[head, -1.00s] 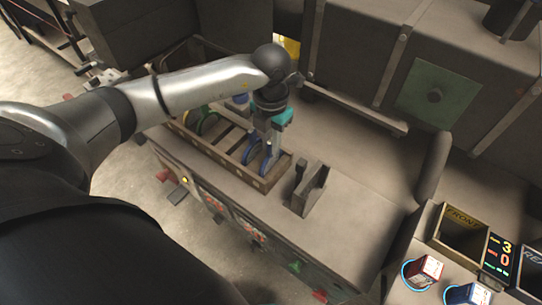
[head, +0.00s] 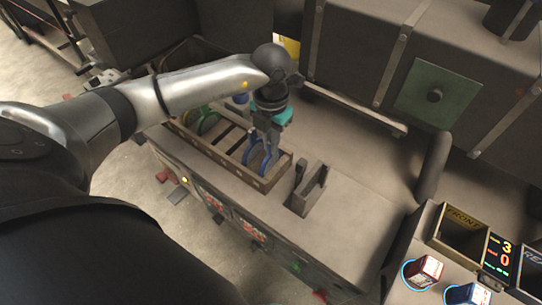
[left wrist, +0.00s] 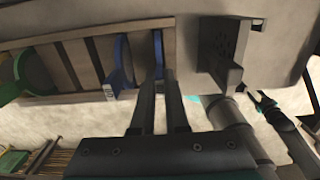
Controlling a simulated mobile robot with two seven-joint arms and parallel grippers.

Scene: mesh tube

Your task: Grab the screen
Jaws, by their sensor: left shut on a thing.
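A blue-rimmed round screen (head: 262,160) stands on edge in the right end of a wooden slotted rack (head: 266,184) on the bench. My left gripper (head: 266,143) is above it, pointing down, with its jaws shut on the upper rim. In the left wrist view, the two dark fingers (left wrist: 160,84) are close together around a blue edge (left wrist: 158,50). Another blue curved rim (left wrist: 122,62) shows just left of the fingers. How much of the held screen sits in its slot is hard to tell. My right gripper is not identifiable.
A green ring (head: 208,119) stands further left in the rack. A dark metal bracket (head: 309,188) stands close to the rack's right end. At the lower right are an open box (head: 460,236) marked FRONT and two small boxes. The bench right of the bracket is clear.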

